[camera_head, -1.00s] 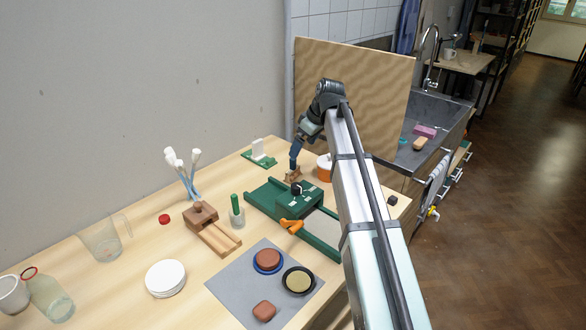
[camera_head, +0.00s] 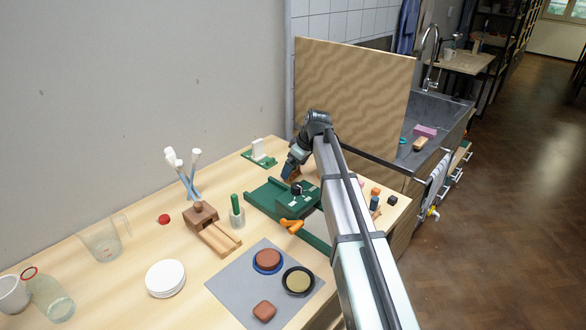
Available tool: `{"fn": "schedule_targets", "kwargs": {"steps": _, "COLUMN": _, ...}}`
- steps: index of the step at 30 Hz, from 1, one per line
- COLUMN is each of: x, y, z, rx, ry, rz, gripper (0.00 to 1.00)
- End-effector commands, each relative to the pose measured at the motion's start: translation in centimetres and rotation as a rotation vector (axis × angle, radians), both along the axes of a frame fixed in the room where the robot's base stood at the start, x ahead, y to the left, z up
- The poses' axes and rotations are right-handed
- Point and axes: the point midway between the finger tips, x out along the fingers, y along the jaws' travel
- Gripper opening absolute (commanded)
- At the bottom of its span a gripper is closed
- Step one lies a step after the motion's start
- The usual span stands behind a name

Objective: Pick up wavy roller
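I cannot make out the wavy roller for certain. Several small upright pieces stand right of my arm, among them one with an orange top and a dark blue body (camera_head: 375,198); their surfaces are too small to read.
The green slab press (camera_head: 268,196) with an orange handle (camera_head: 291,226) lies under my arm. A patterned board (camera_head: 352,95) stands behind.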

Motion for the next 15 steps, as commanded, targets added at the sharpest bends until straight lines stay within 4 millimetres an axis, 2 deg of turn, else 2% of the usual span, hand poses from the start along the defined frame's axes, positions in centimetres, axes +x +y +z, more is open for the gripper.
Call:
{"fn": "schedule_targets", "kwargs": {"steps": 3, "x": 0.4, "y": 0.5, "z": -1.6, "rx": 0.0, "ry": 0.001, "rz": 0.0, "gripper": 1.0}}
{"fn": "schedule_targets", "kwargs": {"steps": 6, "x": 0.6, "y": 0.7, "z": -2.2, "rx": 0.0, "ry": 0.0, "rz": 0.0, "gripper": 1.0}}
{"fn": "schedule_targets", "kwargs": {"steps": 12, "x": 0.6, "y": 0.7, "z": -2.3, "rx": -0.001, "ry": -0.001, "rz": 0.0, "gripper": 1.0}}
{"fn": "schedule_targets", "kwargs": {"steps": 15, "x": 0.6, "y": 0.7, "z": -2.3, "rx": 0.0, "ry": 0.0, "rz": 0.0, "gripper": 0.92}}
